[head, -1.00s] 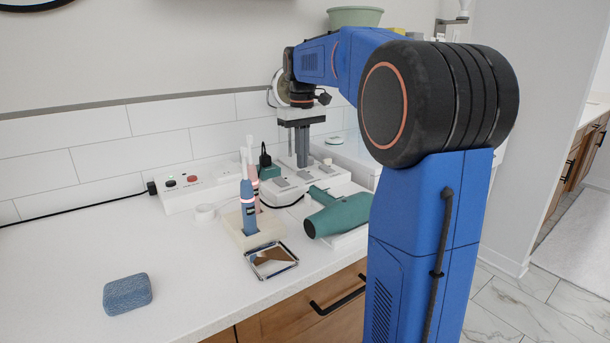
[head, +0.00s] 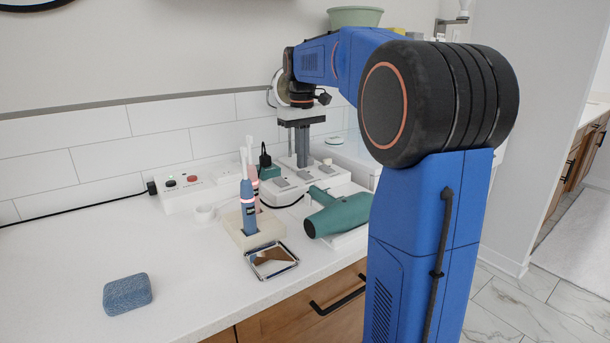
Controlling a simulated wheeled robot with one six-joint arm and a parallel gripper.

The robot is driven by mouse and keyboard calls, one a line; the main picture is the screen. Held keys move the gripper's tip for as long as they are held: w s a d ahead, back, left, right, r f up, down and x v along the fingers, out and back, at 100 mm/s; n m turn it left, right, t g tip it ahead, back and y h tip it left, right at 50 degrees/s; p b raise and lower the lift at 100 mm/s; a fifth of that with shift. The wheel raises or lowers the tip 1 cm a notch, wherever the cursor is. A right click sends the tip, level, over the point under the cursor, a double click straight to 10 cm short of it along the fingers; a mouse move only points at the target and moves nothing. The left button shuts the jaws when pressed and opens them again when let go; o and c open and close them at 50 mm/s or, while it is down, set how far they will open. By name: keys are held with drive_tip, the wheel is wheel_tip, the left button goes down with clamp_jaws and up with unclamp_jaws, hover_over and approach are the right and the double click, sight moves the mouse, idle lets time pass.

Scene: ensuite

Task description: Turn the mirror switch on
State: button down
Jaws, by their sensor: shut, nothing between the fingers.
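A white switch panel (head: 322,177) with several grey rocker switches lies on the counter by the tiled wall. Which rocker is the mirror switch cannot be read at this size. My gripper (head: 302,163) points straight down over this panel with its two grey fingers together and empty. Its fingertips are at or just above the panel's top, near the back; contact cannot be told. A round mirror (head: 279,88) is partly hidden behind my gripper.
A power strip (head: 183,182) with a red and a black button stands to the left. Toothbrushes (head: 249,205) in a holder, a green hair dryer (head: 340,213), a small metal-rimmed tray (head: 257,276) and a blue case (head: 127,294) occupy the counter. The front left counter is mostly clear.

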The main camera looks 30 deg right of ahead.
sight(302, 172)
drive_tip(key=shift+f, duration=0.75)
idle(0.6)
drive_tip(key=shift+r, duration=0.1)
wheel_tip(302, 172, up, 7)
idle(0.9)
idle(0.5)
